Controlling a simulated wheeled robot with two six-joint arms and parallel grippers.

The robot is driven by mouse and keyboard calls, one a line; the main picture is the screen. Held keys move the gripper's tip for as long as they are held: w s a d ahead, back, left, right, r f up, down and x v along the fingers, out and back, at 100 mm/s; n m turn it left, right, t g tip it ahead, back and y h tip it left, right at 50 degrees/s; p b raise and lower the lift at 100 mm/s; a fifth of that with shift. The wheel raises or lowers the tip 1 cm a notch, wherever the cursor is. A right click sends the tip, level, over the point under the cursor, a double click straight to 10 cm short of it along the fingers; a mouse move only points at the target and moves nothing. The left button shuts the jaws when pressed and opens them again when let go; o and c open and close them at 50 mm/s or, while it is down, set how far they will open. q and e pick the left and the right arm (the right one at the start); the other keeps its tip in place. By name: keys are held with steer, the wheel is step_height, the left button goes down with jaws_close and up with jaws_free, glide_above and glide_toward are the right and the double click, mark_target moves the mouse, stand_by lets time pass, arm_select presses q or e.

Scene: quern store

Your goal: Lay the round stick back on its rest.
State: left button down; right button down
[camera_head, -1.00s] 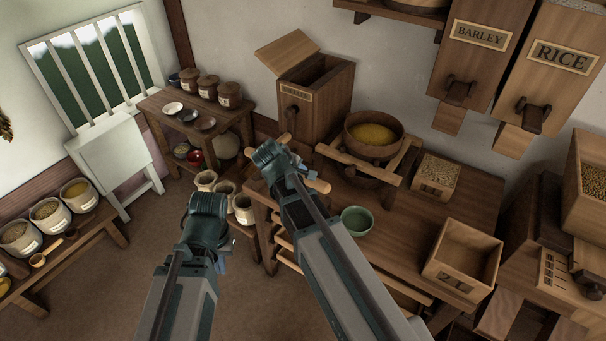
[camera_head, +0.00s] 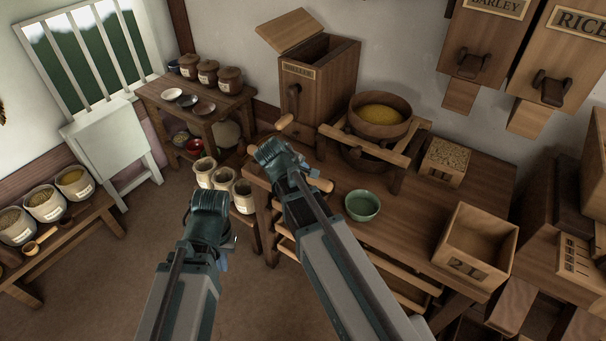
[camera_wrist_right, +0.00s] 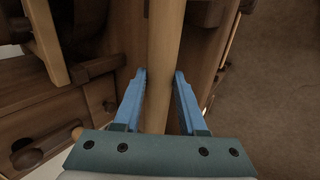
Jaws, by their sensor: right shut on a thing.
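The round stick (camera_wrist_right: 166,60) is pale, smooth wood. In the right wrist view it runs from the top edge down between the two blue fingers of my right gripper (camera_wrist_right: 160,90), which is shut on it. In the head view my right gripper (camera_head: 292,165) is over the left end of the worktable, left of the wooden frame with the hopper bowl. Pale rounded wood ends show above it and at its right; I cannot tell whether both belong to the stick. I cannot make out the stick's rest.
The worktable (camera_head: 410,222) carries a green bowl (camera_head: 362,205), a hopper bowl (camera_head: 380,112) of yellow grain in its frame, a grain box (camera_head: 444,160) and an open wooden box (camera_head: 477,243). Pale jars (camera_head: 222,180) stand close behind my left gripper.

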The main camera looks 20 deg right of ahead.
steer(key=shift+f, duration=0.35)
steer(key=shift+c, duration=1.9)
jaws_free()
steer(key=shift+r, duration=0.1)
steer(key=p+v, duration=1.1)
steer(key=v, duration=0.2)
steer(key=shift+a+r, duration=0.25)
steer(key=shift+s, duration=0.1)
steer(key=s+a+f+m+g+y+p, duration=0.1)
steer(key=s+a+m+g+y, duration=0.1)
steer(key=s+a, duration=0.2)
steer(key=s+a+f+m+g+y+p, duration=0.1)
steer(key=s+a, duration=0.4)
steer(key=s, duration=0.5)
steer(key=shift+m+g+y, duration=0.4)
steer(key=shift+g+y, duration=0.3)
steer(key=shift+g, duration=0.2)
